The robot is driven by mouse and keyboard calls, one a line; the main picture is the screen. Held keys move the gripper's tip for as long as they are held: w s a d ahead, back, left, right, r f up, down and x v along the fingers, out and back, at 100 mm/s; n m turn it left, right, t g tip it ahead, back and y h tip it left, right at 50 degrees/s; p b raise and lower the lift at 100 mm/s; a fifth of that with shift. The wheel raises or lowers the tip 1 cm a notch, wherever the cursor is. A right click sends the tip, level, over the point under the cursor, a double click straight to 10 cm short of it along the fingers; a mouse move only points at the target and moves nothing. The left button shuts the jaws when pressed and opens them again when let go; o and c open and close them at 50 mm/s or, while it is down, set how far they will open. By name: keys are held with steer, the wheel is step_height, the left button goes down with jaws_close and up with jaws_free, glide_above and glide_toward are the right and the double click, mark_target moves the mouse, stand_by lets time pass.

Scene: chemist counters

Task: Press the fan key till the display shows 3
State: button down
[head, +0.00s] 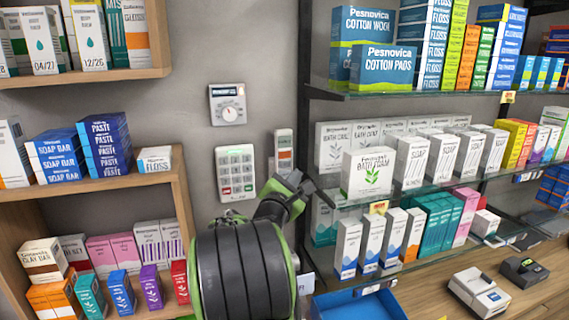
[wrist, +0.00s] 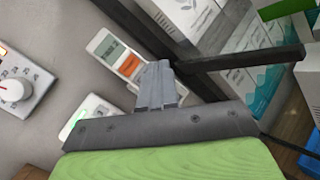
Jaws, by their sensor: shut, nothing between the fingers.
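A slim white wall controller (head: 284,146) hangs on the grey wall beside the black shelf post. It also shows in the wrist view (wrist: 104,44), with a grey display (wrist: 108,48) at its top and an orange key (wrist: 128,65) below. The display is too small to read, and I cannot tell which key is the fan key. My gripper (head: 302,184) is below and right of the controller in the head view. In the wrist view its shut, empty fingers (wrist: 158,68) cover the controller's lower part. I cannot tell whether they touch it.
A keypad (head: 236,172) and a dial thermostat (head: 228,105) are on the wall to the left. Shelves of boxes stand on both sides, with the black shelf post (head: 305,110) close to the controller. A blue tray (head: 355,305) and a card terminal (head: 480,292) are on the counter.

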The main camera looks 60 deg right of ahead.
mark_target(290, 163)
steer(key=shift+w+d+p, duration=0.8)
steer(key=shift+w+d, duration=0.7)
steer(key=shift+d, duration=0.05)
stand_by(0.9)
steer(key=shift+w+d+p, duration=0.3)
steer(key=shift+w+p, duration=0.05)
steer(key=shift+w+d+p, duration=0.3)
steer(key=shift+w+p, duration=0.05)
stand_by(0.7)
stand_by(0.5)
steer(key=shift+s+a+b, duration=0.4)
steer(key=shift+s+a, duration=0.25)
steer(key=shift+s, duration=0.05)
steer(key=shift+s+a+b, duration=0.8)
steer(key=shift+s+a, duration=0.95)
steer(key=shift+s, duration=0.05)
